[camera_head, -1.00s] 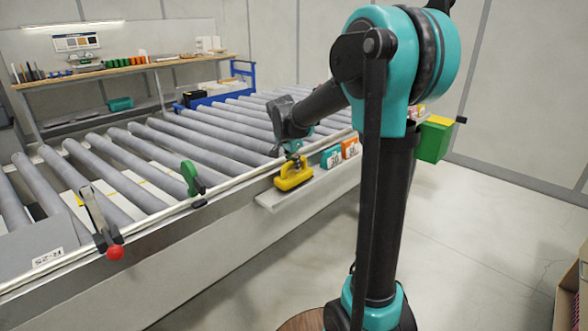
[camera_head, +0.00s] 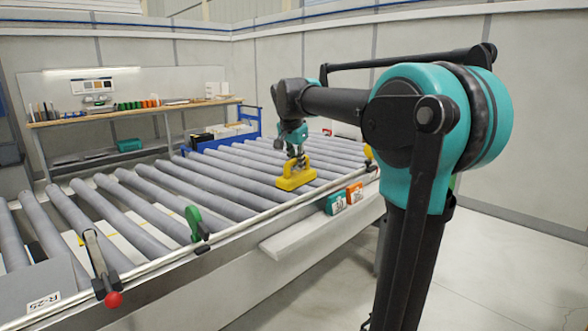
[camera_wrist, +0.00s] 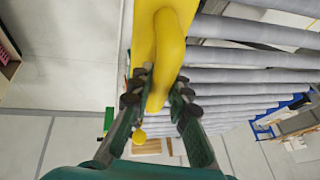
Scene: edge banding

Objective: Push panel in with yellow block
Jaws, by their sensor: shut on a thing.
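The yellow block (camera_head: 297,178) has a handle on top and sits at or just above the grey rollers, near the conveyor's front edge. My gripper (camera_head: 295,155) is shut on its handle from above. In the wrist view, the block (camera_wrist: 150,30) fills the upper middle, and my gripper's dark fingers (camera_wrist: 161,90) close on both sides of its yellow grip. I cannot tell whether the block's underside touches the rollers. No panel can be clearly made out on top of the rollers; pale flat pieces (camera_head: 120,230) show between and below the rollers at left.
Teal and orange boxes (camera_head: 345,198) stand on the white front ledge (camera_head: 300,238). A workbench (camera_head: 135,112) and blue cart (camera_head: 230,135) are behind.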

